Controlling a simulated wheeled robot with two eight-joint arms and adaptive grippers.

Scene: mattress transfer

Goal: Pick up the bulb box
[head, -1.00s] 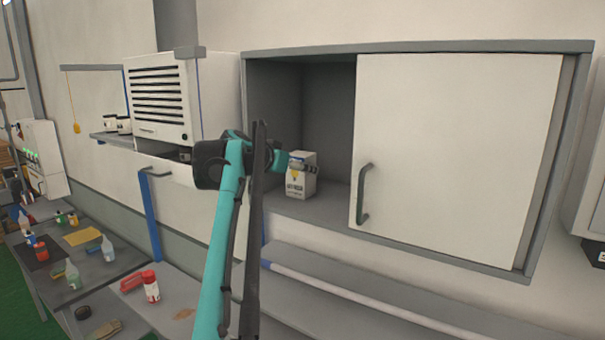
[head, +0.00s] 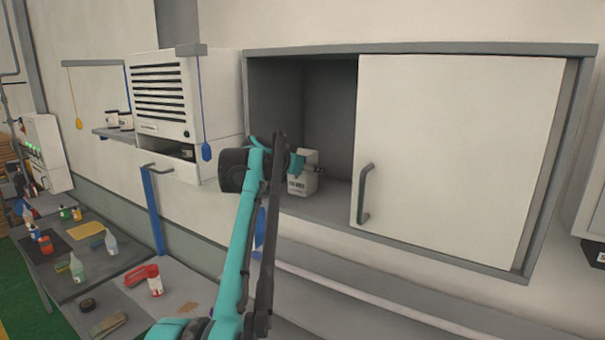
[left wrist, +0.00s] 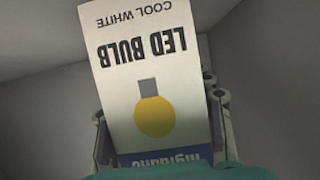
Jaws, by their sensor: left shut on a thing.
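The bulb box (head: 302,184) is a small white carton standing on the floor of the open left part of the wall cabinet. In the left wrist view the bulb box (left wrist: 150,60) shows upside down, with "LED BULB", "COOL WHITE" and a yellow bulb picture. My left gripper (head: 308,166) is at the upper part of the box in the head view, its fingers on either side. It is shut on the box. I cannot tell whether the box touches the shelf. My arm and gripper hide part of the box. My right gripper is not in view.
The cabinet's sliding door (head: 450,150) covers its right part, with a grey handle (head: 363,195). A white vented unit (head: 165,100) stands to the left. A low table (head: 60,295) with bottles and tools is at lower left.

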